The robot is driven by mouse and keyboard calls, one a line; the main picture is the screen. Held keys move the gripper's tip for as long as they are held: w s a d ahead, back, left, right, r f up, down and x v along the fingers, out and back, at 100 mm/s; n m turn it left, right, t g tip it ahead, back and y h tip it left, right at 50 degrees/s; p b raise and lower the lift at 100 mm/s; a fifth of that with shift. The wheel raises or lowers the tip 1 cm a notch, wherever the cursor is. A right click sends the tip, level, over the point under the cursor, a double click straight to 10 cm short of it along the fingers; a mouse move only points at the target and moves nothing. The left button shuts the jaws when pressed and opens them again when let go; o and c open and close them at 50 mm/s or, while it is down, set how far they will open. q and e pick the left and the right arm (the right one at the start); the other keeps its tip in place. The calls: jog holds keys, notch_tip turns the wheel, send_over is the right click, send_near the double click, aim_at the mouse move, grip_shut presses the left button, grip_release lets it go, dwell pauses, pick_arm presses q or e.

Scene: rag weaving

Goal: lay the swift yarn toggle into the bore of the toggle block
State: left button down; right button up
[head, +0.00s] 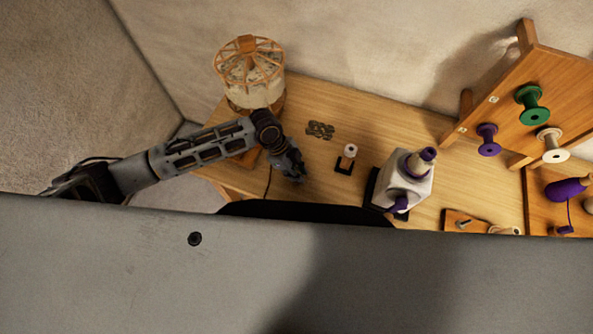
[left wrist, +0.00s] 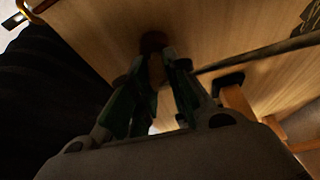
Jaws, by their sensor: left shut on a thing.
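My left gripper (head: 292,172) is low over the front left part of the wooden table in the head view. In the left wrist view its fingers (left wrist: 160,68) are shut on a small brown piece (left wrist: 153,42), which looks like the swift yarn toggle; the fingers hide most of it. A dark cord or rod (left wrist: 262,52) runs from beside the fingers to the right edge. The yarn swift (head: 248,72), a wooden cage with pale yarn, stands at the back left. I cannot make out the toggle block or its bore for certain. My right gripper is not in view.
A small dark bracket with a white-topped post (head: 347,159) stands right of my gripper. A flat dark patterned piece (head: 320,130) lies behind. A rack with spools (head: 535,104) stands at right. Bare table (head: 375,125) lies between.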

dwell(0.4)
pick_arm(q)
jog(key=c, duration=1.3)
grip_release()
jog(key=shift+r, duration=0.1)
jog(key=shift+a+r+p, duration=0.15)
jog(key=shift+r+p, duration=0.05)
jog(key=shift+p, duration=0.1)
jog(key=shift+p+v, duration=1.15)
jog(key=shift+v, duration=0.05)
